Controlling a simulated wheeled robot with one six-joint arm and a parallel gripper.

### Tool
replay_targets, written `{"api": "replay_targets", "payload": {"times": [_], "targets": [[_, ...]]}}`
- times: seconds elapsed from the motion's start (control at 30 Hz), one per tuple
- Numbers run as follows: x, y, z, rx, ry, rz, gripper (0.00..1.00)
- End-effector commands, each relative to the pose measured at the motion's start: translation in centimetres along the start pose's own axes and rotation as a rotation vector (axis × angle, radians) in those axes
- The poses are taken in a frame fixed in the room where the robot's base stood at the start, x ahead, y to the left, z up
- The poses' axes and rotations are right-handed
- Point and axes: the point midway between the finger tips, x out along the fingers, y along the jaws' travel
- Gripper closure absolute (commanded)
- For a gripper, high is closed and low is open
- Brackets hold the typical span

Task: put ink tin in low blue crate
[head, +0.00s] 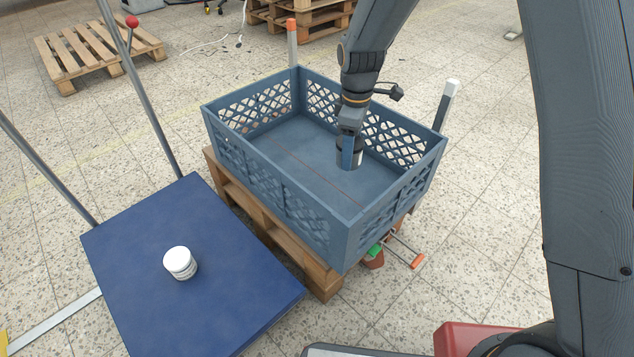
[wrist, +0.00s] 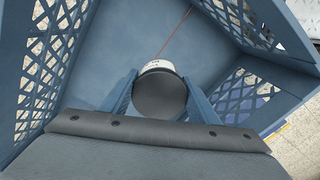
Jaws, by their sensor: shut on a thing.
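The ink tin (wrist: 160,95), with a dark round lid and a white label, sits between the two fingers of my gripper (wrist: 160,92). My gripper (head: 350,150) is shut on it and points down inside the low blue crate (head: 270,180). In the head view the tin (head: 351,164) is partly covered by the fingers. It is over the crate's floor, towards the right far side. Whether its base touches the floor cannot be told. The crate has lattice walls and its floor looks otherwise empty.
The crate stands on a wooden pallet (head: 262,232). A white jar (head: 180,263) stands on a blue platform (head: 130,245) at left. Upright posts (head: 447,105) rise beside the crate. Clamp-like tools with orange tips (head: 417,261) lie by its near right corner. Pallets (head: 95,55) lie behind.

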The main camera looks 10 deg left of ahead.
Motion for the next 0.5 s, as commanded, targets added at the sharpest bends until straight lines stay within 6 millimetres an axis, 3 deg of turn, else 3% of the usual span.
{"api": "replay_targets", "payload": {"times": [0.03, 0.1, 0.5], "targets": [[1.6, 0.5, -0.1, 0.001, 0.001, 0.001, 0.76], [2.6, 0.8, -0.1, 0.001, 0.001, 0.001, 0.76], [6.0, 1.2, -0.1, 0.002, 0.000, -0.001, 0.76]]}}
